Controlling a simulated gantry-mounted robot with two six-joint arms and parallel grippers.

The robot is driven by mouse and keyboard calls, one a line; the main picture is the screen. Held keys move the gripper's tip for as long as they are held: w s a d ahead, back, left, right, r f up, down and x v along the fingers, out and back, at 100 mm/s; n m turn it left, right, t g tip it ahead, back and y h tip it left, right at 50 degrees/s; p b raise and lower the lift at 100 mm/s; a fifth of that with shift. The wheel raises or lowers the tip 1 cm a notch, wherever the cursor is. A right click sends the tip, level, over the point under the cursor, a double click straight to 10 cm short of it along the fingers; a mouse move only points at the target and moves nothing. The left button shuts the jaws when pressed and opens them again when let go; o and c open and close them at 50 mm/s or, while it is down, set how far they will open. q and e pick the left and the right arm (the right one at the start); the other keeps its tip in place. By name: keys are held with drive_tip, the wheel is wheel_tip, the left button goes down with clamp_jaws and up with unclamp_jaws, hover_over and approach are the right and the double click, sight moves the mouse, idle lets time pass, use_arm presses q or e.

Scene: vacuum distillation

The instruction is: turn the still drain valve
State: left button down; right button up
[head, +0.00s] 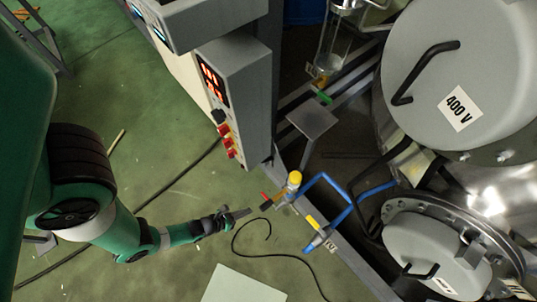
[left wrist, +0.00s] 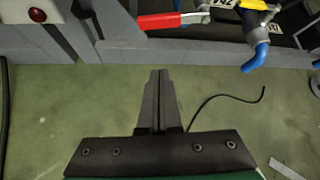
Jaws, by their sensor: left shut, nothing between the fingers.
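My left gripper (head: 243,213) is shut and empty, low over the green floor, its fingertips pointing right toward the valves. In the left wrist view its closed fingers (left wrist: 160,85) point up the picture, just below and apart from a red valve handle (left wrist: 172,20). The red handle (head: 265,196) sits on a small brass valve beside a yellow knob (head: 294,179). A second valve with a yellow handle (head: 312,222) and blue spout (head: 318,240) stands to the right; the spout (left wrist: 257,58) also shows in the left wrist view. I cannot tell which is the still drain valve. My right gripper is not visible.
Blue pipes (head: 335,190) lead to the large metal vessel (head: 460,70) marked 400 V. A black cable (head: 270,254) and a pale sheet (head: 240,286) lie on the floor.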

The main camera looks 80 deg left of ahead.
use_arm(q)
drive_tip(key=b+x, duration=0.6)
drive_tip(key=x, duration=0.4)
drive_tip(key=r, duration=0.2)
drive_tip(key=a+r+p, duration=0.1)
drive_tip(key=r, duration=0.1)
drive_tip(key=shift+s+r, duration=0.1)
drive_tip(key=shift+r, duration=0.05)
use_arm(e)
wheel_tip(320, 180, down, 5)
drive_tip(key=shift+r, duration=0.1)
